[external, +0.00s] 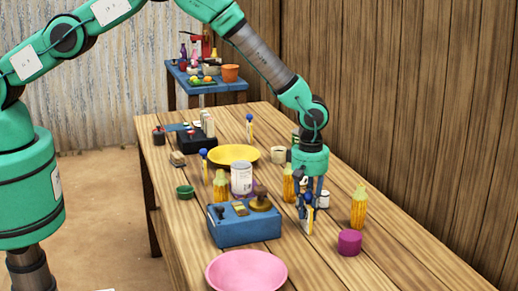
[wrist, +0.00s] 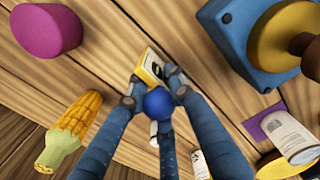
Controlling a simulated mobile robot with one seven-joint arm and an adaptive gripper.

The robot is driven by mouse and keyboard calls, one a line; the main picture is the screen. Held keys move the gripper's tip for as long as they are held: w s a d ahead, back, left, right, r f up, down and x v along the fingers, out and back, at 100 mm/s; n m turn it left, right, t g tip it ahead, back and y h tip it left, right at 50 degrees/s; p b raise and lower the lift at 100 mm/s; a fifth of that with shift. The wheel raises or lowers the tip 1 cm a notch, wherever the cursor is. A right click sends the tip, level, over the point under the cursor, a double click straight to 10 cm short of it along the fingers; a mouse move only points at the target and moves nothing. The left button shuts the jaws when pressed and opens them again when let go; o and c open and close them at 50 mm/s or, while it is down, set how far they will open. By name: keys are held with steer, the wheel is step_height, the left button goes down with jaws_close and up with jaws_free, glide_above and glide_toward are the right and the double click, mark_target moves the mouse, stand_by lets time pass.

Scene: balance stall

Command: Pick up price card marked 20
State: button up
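My gripper (external: 309,203) points down at the right part of the wooden table. In the wrist view its fingers (wrist: 155,92) surround a small card stand with a blue ball (wrist: 158,103) on top and a yellow-and-white card (wrist: 151,67). The fingertips are very close to the card; I cannot tell whether they press on it. The number on this card is not readable. Two similar blue-topped card stands stand farther back, one left of the yellow bowl (external: 203,158) and one behind it (external: 249,126); their numbers are unreadable too.
Close around my gripper are corn cobs (external: 359,207), a magenta cylinder (external: 349,242), a blue scale box (external: 245,230) and a white can (external: 241,179). A pink bowl (external: 246,272) is at the front, a yellow bowl (external: 233,153) behind. The table's right front is bare.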

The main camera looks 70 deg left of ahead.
mark_target(309, 191)
steer(key=shift+r, duration=0.15)
jaws_close()
steer(key=shift+r, duration=4.9)
